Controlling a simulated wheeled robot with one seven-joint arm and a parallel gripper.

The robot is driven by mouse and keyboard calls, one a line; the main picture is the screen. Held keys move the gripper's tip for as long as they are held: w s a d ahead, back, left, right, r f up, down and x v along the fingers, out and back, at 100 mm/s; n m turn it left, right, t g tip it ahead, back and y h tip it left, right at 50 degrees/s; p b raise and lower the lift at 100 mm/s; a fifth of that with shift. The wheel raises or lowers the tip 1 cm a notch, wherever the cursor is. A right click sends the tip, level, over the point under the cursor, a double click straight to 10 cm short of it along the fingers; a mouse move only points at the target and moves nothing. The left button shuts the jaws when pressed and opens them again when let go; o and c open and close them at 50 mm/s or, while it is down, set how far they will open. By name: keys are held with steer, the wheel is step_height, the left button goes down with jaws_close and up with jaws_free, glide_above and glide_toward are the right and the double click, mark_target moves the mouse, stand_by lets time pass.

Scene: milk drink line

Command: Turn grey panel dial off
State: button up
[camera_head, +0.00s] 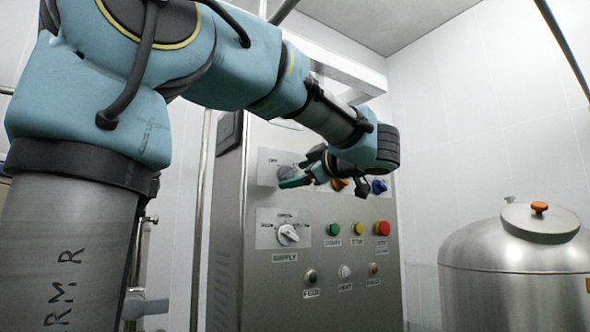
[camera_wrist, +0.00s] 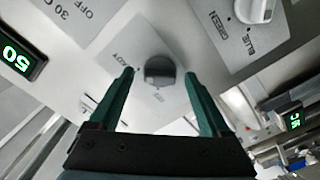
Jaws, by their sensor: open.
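The grey panel dial (camera_wrist: 160,70) is a dark grey round knob with a light upper face, on a pale label plate in the wrist view. In the head view the grey dial (camera_head: 287,172) is at the upper left of the steel panel, partly behind my gripper. My gripper (camera_wrist: 159,75) has its two green fingers apart, one on each side of the dial. I cannot tell whether either finger touches it. The label beside the dial is only partly readable, and I cannot make out its setting.
The steel cabinet (camera_head: 230,225) also bears a white selector dial (camera_head: 288,235), orange (camera_head: 340,185) and blue (camera_head: 379,187) dials, a red button (camera_head: 382,228) and several smaller controls. A steel tank (camera_head: 500,270) stands at the right. A green-lit display (camera_wrist: 17,56) shows in the wrist view.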

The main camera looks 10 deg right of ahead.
steer(key=shift+w+a, duration=0.3)
steer(key=shift+w, duration=0.3)
steer(key=shift+f, duration=0.1)
steer(key=c, duration=1.3)
